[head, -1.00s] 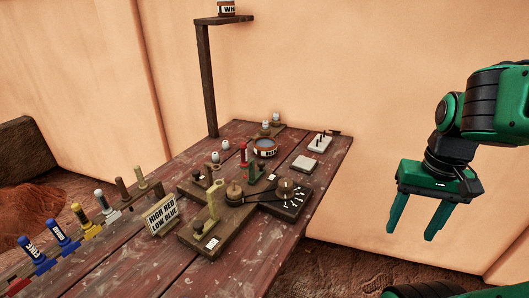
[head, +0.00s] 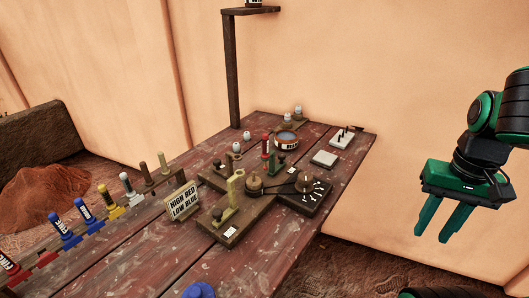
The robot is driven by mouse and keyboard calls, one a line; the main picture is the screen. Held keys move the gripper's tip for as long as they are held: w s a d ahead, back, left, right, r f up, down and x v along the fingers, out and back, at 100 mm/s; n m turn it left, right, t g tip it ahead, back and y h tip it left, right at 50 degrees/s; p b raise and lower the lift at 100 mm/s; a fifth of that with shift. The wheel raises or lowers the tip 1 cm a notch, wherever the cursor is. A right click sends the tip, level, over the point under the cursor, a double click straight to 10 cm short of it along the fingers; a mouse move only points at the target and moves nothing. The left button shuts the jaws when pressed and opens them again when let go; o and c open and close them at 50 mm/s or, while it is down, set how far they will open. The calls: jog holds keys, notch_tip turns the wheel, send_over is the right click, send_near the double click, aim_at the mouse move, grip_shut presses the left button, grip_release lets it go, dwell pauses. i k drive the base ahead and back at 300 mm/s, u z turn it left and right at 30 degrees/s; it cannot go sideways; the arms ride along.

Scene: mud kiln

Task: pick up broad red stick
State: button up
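A red stick with a pale label (head: 9,262) stands tilted at the left edge of the head view, at the near end of a row of coloured sticks. Its label is too small to read. Another red stick (head: 266,147) stands upright in the wooden apparatus at the middle of the table. I cannot tell which of the two is the broad one. My gripper (head: 432,238) hangs at the right, fingers pointing down, open and empty. It is off the table's right side, far from both red sticks.
The row holds blue sticks (head: 67,227), a yellow one (head: 111,199) and others. A sign reading "HIGH RED LOW BLUE" (head: 181,203) stands beside the apparatus. A blue object (head: 199,290) shows at the bottom edge.

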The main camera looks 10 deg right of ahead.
aim_at(266, 154)
jog(key=u, duration=2.75)
jog(key=k, duration=1.2)
jog(key=z, duration=1.15)
jog(key=i, duration=1)
